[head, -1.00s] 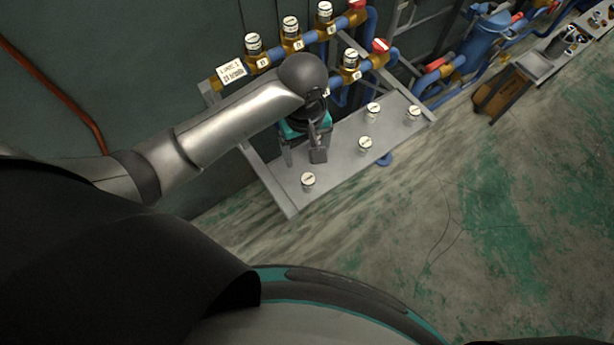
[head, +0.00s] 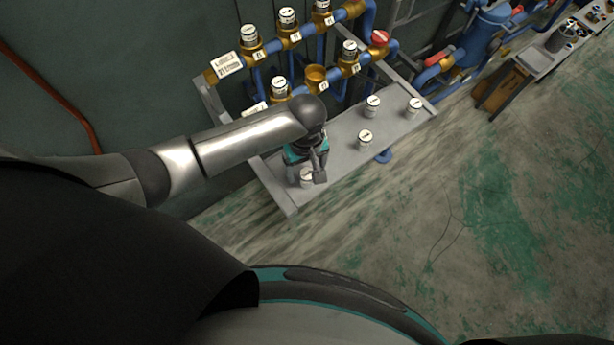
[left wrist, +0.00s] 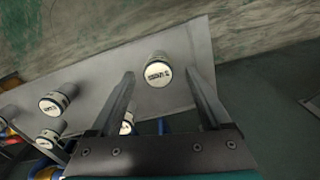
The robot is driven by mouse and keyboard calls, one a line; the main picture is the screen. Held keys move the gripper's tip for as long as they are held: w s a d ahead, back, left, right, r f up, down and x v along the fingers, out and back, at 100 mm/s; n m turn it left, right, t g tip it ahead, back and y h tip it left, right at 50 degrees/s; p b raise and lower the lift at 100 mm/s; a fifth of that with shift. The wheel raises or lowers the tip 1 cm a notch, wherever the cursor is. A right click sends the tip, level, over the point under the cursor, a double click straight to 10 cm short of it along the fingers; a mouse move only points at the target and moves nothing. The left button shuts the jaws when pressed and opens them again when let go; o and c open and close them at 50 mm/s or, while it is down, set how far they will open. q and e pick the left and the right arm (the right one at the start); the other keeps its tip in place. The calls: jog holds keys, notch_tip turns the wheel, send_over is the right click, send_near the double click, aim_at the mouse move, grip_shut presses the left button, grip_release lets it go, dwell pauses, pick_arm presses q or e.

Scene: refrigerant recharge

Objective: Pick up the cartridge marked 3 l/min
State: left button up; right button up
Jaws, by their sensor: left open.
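My left gripper (head: 313,178) is open over the near left end of the grey shelf (head: 342,136). A white-topped cartridge (head: 305,180) stands there, partly hidden by the gripper. In the left wrist view this cartridge (left wrist: 158,70) sits upright between the spread fingers, near their tips, with no visible contact. Its top label has dark print, too small to read surely. Three similar cartridges (head: 365,138), (head: 373,104), (head: 414,105) stand farther right on the shelf. I cannot read which is marked 3 l/min. My right gripper is out of view.
Behind the shelf are blue pipes with brass fittings holding more white-topped cartridges (head: 289,17). One brass socket (head: 316,76) is empty. A red-capped valve (head: 379,39) is beside them. A bench (head: 541,58) stands at the far right. The floor in front is clear.

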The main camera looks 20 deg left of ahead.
aim_at(306, 173)
pick_arm(q)
jog(key=shift+f+b, duration=0.35)
jog(key=shift+f, duration=1.2)
jog(key=shift+c, duration=0.2)
grip_shut()
